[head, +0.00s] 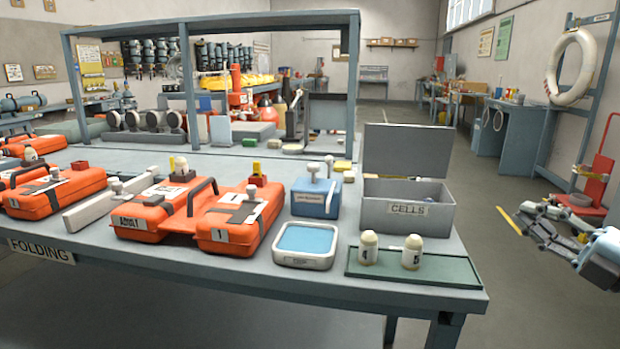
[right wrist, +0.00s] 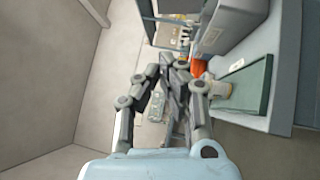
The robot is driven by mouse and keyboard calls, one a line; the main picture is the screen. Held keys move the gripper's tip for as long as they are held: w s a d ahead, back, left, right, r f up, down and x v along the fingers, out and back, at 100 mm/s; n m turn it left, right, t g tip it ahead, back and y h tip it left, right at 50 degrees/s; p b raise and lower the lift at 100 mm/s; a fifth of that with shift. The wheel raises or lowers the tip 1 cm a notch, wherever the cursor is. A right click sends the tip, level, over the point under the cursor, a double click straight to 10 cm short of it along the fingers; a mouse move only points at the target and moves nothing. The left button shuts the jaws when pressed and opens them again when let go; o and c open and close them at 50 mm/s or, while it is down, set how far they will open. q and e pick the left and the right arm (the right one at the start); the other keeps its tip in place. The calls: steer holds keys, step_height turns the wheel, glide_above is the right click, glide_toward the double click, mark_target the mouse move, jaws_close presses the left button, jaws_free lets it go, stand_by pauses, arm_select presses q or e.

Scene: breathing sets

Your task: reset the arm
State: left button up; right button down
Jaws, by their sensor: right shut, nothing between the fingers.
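My right gripper (head: 532,216) is at the right edge of the head view, out over the floor and clear of the bench's right end. In the right wrist view its fingers (right wrist: 165,75) come together at the tips with nothing between them. My left gripper does not show in the head view. The grey-blue bench (head: 330,290) carries orange cases (head: 237,220), a grey CELLS box (head: 405,213) with its lid up, and a green tray (head: 420,268) with two white cells (head: 412,252) standing on it.
A blue box (head: 316,197) and a white-rimmed tray with a blue pad (head: 304,247) stand left of the CELLS box. A shelf frame (head: 210,22) rises behind. A red hand truck (head: 597,180) stands at the far right. The floor (head: 500,290) right of the bench is clear.

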steer(key=s+d+f+m+g+h, duration=0.1)
steer(key=s+f+m+g+h, duration=0.3)
steer(key=f, duration=0.8)
steer(key=s+d+f+m+t+h, duration=0.1)
steer(key=s+f+m+h, duration=0.35)
steer(key=f, duration=0.75)
steer(key=s+f+m+g+h, duration=0.2)
steer(key=s+f+m, duration=0.45)
steer(key=f, duration=0.55)
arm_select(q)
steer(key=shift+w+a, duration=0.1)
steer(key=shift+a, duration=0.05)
arm_select(e)
steer(key=s+a+f+m+g, duration=0.2)
steer(key=s+f, duration=0.5)
steer(key=s, duration=0.4)
steer(key=s+a+f+m+g, duration=0.3)
steer(key=s+f+m+g, duration=0.2)
steer(key=s, duration=0.7)
steer(key=s+a+f+m+g, duration=0.2)
steer(key=s+f, duration=0.6)
steer(key=s, duration=0.4)
steer(key=m+g+h, duration=0.1)
steer(key=g, duration=0.1)
steer(key=shift+a+f+m+g, duration=0.25)
steer(key=shift+f+m+g, duration=0.05)
steer(key=shift+f, duration=0.1)
steer(key=shift+s, duration=0.2)
